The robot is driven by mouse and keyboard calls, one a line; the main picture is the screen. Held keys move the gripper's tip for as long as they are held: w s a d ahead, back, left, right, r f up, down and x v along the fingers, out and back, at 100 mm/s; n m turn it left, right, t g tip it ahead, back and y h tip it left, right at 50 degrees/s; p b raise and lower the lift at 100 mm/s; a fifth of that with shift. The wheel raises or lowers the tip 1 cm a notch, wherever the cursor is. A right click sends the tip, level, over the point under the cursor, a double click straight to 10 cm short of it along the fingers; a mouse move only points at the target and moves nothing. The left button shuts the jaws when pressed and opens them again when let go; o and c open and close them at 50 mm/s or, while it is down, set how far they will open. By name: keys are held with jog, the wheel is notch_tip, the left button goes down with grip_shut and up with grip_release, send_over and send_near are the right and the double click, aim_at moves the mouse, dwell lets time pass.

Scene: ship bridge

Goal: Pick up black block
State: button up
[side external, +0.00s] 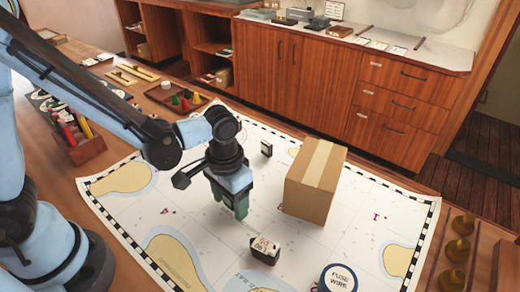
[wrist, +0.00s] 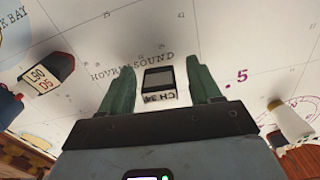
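A small black block (wrist: 159,79) with a white edge marked "CH 34" lies on the chart. In the wrist view it sits in the gap between my two green fingers, with clear space on both sides. My gripper (wrist: 158,88) is open and points down at the chart. A small black and white piece (side external: 266,148) stands behind.
A cardboard box (side external: 313,182) stands close to the right of my gripper. A blue fuse wire tin (side external: 338,279) is at the front. A tray with coloured cones (side external: 177,98) and a wooden holder (side external: 78,140) are at the left. The chart (side external: 345,248) is clear around the front right.

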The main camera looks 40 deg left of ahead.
jog(key=c, duration=1)
jog(key=shift+r, duration=0.1)
